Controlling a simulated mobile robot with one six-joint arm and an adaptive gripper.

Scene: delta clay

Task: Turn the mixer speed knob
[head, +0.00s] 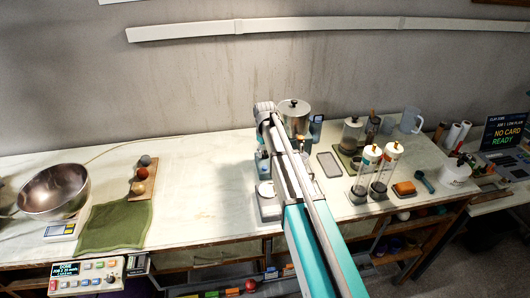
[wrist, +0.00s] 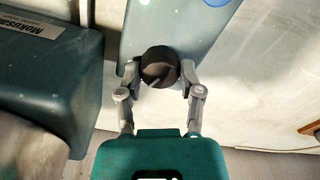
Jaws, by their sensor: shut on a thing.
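The dark round mixer speed knob (wrist: 158,66), with a pale pointer line slanting across it, sits on the blue-grey mixer housing (wrist: 135,30) in the wrist view. My gripper (wrist: 164,70) has one grey finger on each side of the knob and is shut on it. In the head view the mixer is largely hidden behind my arm, and the knob and my fingertips cannot be made out.
A steel bowl (head: 54,190) and green cloth (head: 113,226) lie left. The table is clear between cloth and arm.

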